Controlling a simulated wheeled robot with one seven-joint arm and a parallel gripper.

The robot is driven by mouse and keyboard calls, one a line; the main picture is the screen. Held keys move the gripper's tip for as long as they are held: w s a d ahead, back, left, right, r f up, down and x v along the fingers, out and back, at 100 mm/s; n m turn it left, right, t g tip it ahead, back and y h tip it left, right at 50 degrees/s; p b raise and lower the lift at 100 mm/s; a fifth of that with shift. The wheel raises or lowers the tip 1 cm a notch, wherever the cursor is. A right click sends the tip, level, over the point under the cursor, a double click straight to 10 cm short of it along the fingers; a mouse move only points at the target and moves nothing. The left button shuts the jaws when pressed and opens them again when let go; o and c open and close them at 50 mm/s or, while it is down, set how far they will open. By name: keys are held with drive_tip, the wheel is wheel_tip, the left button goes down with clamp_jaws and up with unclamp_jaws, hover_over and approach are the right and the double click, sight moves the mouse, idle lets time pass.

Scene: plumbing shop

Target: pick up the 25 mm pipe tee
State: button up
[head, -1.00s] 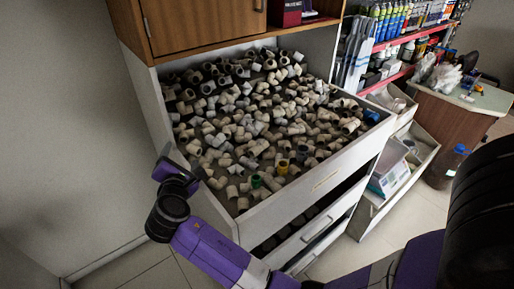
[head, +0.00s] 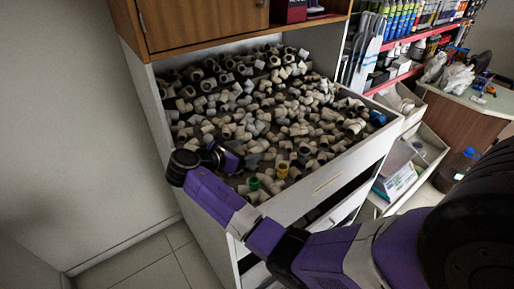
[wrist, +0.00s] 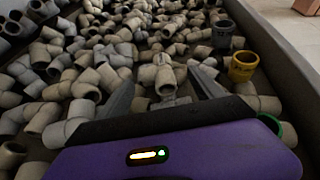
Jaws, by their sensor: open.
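Many pale grey and beige pipe fittings lie in a loose heap in the open drawer. I cannot tell for sure which one is the 25 mm pipe tee. In the wrist view, a light fitting (wrist: 165,80) that looks like a tee lies between and just beyond my fingertips. My gripper (wrist: 160,86) is open and empty, its two grey fingers pointing down into the heap. In the head view my gripper (head: 230,160) is over the front left part of the drawer, its fingers hard to make out.
The drawer's front wall (head: 322,180) and left cabinet side (head: 150,105) bound the heap. A yellow fitting (wrist: 242,66), a dark blue-rimmed fitting (wrist: 222,34) and a green fitting (head: 253,184) lie near the front. A wooden cabinet (head: 205,30) hangs above the back.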

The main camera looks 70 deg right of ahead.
sight(252, 148)
drive_tip(key=x, duration=0.4)
drive_tip(key=shift+w+d+f+p, duration=0.1)
drive_tip(key=shift+w+d+p, duration=0.1)
drive_tip(key=shift+p, duration=0.1)
drive_tip(key=c, duration=1.4)
